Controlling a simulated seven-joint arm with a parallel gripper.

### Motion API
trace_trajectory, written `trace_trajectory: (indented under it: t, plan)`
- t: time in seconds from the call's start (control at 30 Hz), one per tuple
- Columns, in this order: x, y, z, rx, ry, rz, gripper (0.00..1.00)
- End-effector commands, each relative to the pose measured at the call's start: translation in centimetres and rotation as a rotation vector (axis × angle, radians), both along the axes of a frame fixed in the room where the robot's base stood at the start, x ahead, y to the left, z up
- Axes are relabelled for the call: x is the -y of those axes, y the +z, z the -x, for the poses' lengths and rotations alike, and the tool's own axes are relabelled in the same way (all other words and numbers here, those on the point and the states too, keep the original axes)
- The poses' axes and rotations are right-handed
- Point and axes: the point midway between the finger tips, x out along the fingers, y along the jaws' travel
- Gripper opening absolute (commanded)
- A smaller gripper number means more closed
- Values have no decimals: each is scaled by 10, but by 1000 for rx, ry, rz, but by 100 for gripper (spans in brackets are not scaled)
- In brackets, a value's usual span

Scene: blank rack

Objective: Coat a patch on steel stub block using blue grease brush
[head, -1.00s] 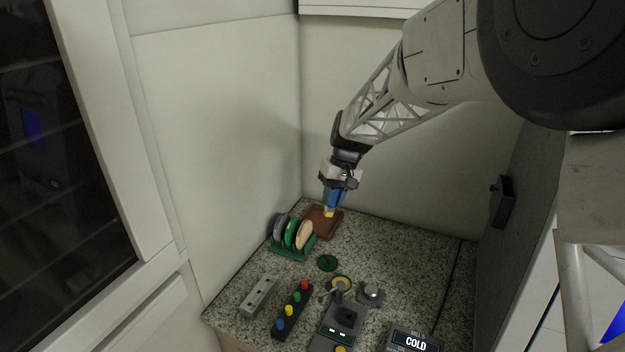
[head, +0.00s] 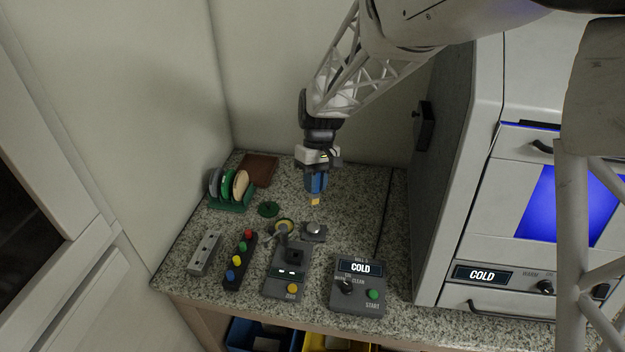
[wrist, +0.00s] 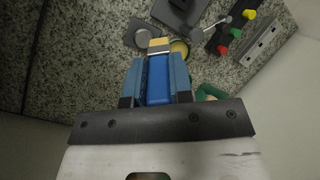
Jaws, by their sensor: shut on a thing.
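My gripper (head: 316,183) is shut on the blue grease brush (wrist: 157,82) and points down over the middle of the counter. The brush's blue body lies between the two fingers in the wrist view. Its yellow tip (head: 315,202) sticks out below the fingers. A square grey block with a round silver top (head: 314,229), which looks like the steel stub block, stands on the counter below the brush. It also shows in the wrist view (wrist: 143,38), just left of the brush tip. The tip appears above the block and apart from it.
A green rack (head: 230,205) of discs and a brown tray (head: 260,170) stand at the back left. A grey holed block (head: 205,252), a strip of coloured knobs (head: 240,260), a dark device (head: 288,268) and a COLD control box (head: 359,286) line the front. A white machine (head: 480,200) stands right.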

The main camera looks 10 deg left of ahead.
Motion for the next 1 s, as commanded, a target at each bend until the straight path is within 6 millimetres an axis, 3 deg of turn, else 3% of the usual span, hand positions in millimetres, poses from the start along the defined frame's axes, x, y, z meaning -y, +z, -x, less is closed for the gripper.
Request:
trace_trajectory:
  t: [0.33, 1.0]
  plan:
    - [0, -7, 0, -1, 0, -1, 0]
    - [0, -49, 0, 0, 0, 0, 0]
